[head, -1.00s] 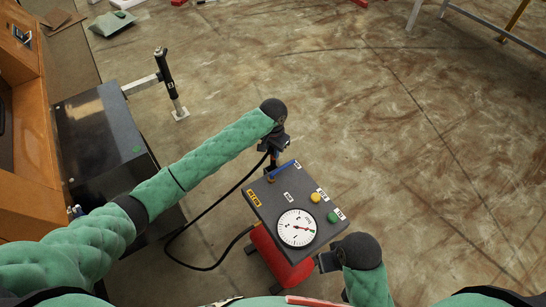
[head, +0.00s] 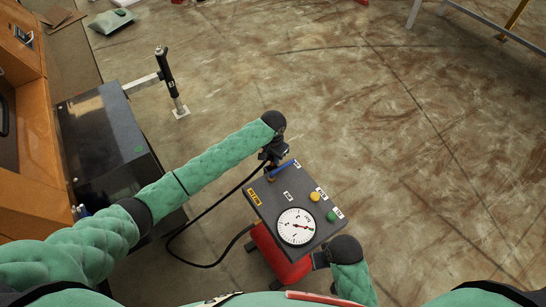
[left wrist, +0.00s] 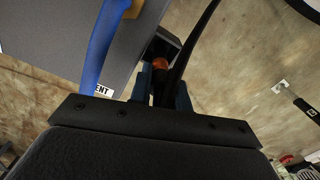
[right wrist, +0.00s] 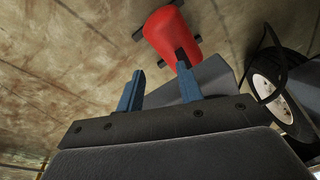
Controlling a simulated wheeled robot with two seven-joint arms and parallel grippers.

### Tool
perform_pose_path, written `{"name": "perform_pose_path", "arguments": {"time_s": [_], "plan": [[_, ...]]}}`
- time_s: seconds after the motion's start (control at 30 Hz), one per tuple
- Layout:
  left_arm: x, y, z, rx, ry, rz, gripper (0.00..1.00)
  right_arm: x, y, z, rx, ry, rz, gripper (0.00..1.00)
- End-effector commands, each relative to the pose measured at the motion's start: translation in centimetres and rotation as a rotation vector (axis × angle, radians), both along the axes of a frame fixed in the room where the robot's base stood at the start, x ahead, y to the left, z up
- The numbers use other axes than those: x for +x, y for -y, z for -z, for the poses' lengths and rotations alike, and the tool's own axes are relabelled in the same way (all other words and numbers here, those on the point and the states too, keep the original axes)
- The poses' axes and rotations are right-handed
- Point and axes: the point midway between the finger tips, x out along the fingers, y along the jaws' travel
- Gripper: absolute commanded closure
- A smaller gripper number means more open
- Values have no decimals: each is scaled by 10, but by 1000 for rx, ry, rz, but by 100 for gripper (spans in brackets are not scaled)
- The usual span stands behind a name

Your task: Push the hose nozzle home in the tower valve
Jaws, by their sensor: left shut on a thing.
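The tower's dark grey panel box (head: 270,205) stands at the lower middle of the head view, with a white dial, a yellow button, a green button and a blue lever. My left gripper (head: 273,168) is at the box's far left corner. In the left wrist view its blue fingers (left wrist: 164,90) are shut on the dark hose nozzle (left wrist: 163,88). An orange-brown piece (left wrist: 160,63) shows just beyond the fingertips, at a dark fitting beside the box. How deep the nozzle sits is hidden. My right gripper (right wrist: 158,78) is open and empty, near the red tank (right wrist: 172,35).
A black hose (head: 196,264) loops over the floor left of the tower. The blue lever (left wrist: 103,45) lies close to my left gripper. A black cabinet (head: 100,125) and an orange-brown wooden unit stand on the left.

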Motion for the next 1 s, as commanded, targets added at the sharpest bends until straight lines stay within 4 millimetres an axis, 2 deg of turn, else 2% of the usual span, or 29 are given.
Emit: {"name": "perform_pose_path", "arguments": {"time_s": [0.17,0.2,0.3,0.77,0.87,1.0], "plan": [[0,0,3,0,0,-1,100,-1,0,4,-1,-3,0,64],[0,0,3,0,0,-1,76,-1,0,5,-1,-3,0,64],[0,0,3,0,0,0,60,-1,0,5,-1,-2,-1,64],[-2,2,5,-2,-3,2,60,-2,1,5,-3,-8,-2,64],[-2,2,6,-3,-2,3,60,-1,-1,-22,7,10,4,64],[-2,2,6,-3,-2,3,60,-7,0,-47,10,10,3,64]]}}
